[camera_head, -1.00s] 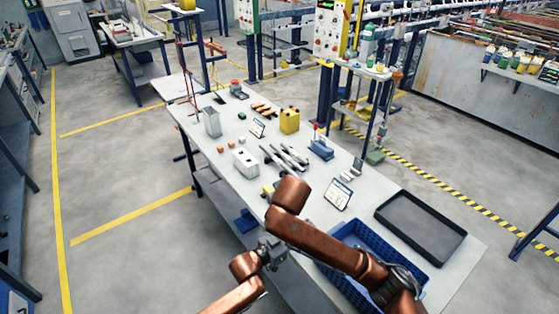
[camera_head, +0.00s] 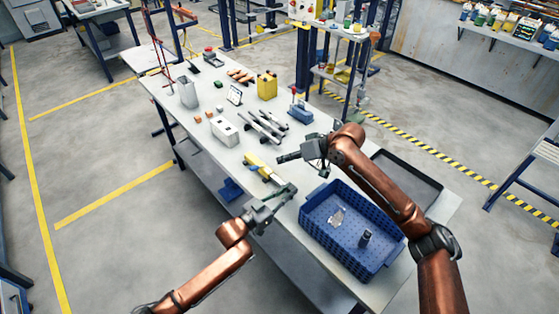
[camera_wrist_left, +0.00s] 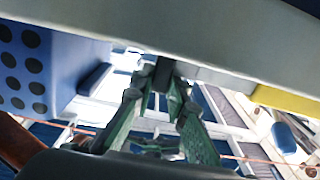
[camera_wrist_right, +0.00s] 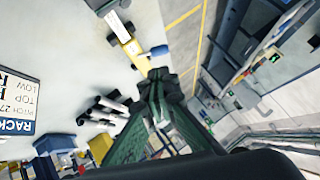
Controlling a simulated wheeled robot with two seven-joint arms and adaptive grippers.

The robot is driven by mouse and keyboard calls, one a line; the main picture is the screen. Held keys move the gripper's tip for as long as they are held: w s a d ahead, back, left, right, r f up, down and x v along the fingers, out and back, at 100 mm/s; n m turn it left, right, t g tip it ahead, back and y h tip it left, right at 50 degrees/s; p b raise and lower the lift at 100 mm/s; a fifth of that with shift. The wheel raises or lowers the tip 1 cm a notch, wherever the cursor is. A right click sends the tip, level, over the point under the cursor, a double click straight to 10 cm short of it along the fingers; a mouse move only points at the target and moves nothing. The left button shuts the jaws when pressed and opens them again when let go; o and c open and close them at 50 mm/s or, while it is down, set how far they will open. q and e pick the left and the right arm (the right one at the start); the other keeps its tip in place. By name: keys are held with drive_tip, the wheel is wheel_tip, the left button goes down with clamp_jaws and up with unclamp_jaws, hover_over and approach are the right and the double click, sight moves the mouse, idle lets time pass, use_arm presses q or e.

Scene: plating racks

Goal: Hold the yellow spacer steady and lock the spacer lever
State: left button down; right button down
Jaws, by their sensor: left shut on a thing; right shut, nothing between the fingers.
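The yellow spacer (camera_head: 258,163) lies near the table's front edge. It also shows in the right wrist view (camera_wrist_right: 131,47), with a pale part along it. My left gripper (camera_head: 289,188) is at the spacer's near end, shut and apparently on it; in the left wrist view its fingertips (camera_wrist_left: 165,75) meet at a dark grey piece, and the contact is partly hidden. My right gripper (camera_head: 279,158) is shut and empty, just right of the spacer; its closed tips show in the right wrist view (camera_wrist_right: 160,74). I cannot make out the lever clearly.
A blue crate (camera_head: 318,237) with small items stands right of my left gripper, under my right arm. A black tray (camera_head: 425,181) lies behind that arm.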

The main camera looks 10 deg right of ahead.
sight(254, 168)
drive_tip(key=x, duration=1.1)
drive_tip(key=shift+w+a+f, duration=0.15)
drive_tip(key=shift+a+f, duration=0.05)
drive_tip(key=shift+a+f+t+h, duration=0.3)
drive_tip(key=shift+a+f+h, duration=0.1)
drive_tip(key=shift+a+f, duration=0.25)
drive_tip(key=shift+s, duration=0.2)
drive_tip(key=shift+n, duration=0.3)
drive_tip(key=shift+r, duration=0.8)
drive_tip(key=v, duration=1.4)
drive_tip(key=shift+s+a, duration=0.2)
drive_tip(key=shift+a, duration=0.05)
